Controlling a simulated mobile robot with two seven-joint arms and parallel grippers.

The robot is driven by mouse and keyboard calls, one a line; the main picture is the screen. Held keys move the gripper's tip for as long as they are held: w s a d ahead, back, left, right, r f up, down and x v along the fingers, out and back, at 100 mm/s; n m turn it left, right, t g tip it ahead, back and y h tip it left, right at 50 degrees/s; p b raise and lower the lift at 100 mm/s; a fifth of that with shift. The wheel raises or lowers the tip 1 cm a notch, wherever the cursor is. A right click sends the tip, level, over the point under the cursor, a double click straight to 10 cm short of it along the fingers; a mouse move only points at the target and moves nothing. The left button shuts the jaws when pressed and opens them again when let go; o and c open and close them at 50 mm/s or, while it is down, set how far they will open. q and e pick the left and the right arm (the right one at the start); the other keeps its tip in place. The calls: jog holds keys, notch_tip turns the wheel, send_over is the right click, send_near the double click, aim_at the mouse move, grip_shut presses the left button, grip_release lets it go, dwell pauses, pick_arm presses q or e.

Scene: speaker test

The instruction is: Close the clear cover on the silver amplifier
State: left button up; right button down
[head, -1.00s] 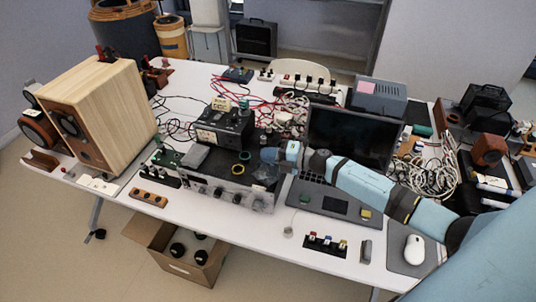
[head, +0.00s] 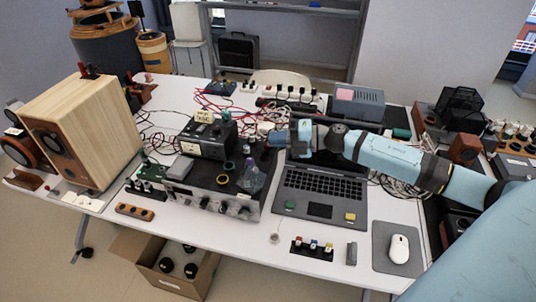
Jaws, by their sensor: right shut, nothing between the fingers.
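The silver amplifier (head: 212,202), with knobs along its front, sits at the table's front, left of the laptop. A small clear, bluish piece (head: 252,178) shows at the right end of its top; I cannot tell whether this is the cover or how it is hinged. My right gripper (head: 277,138) is shut and empty. It appears behind and above the amplifier's right end, apart from the clear piece. My left gripper is out of view.
The open laptop (head: 320,193) stands right of the amplifier, its screen largely hidden by my right arm. A black meter box (head: 207,138) and tape rolls crowd the amplifier's top. A wooden speaker (head: 85,130) stands left. Loose cables lie behind.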

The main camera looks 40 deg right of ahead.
jog(key=a+n+g, duration=0.1)
jog(key=a+g, duration=0.1)
jog(key=m+g+h+b, duration=0.2)
jog(key=g+h, duration=0.2)
jog(key=h, duration=0.3)
send_near(256, 168)
jog(key=p+x, duration=0.2)
jog(key=x, duration=0.4)
jog(key=shift+w+a+f, duration=0.1)
jog(key=shift+f, duration=0.1)
jog(key=shift+w+a+f, duration=0.15)
jog(key=shift+f, duration=0.35)
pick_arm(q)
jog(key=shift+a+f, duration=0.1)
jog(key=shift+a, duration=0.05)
pick_arm(e)
jog(key=shift+w, duration=0.1)
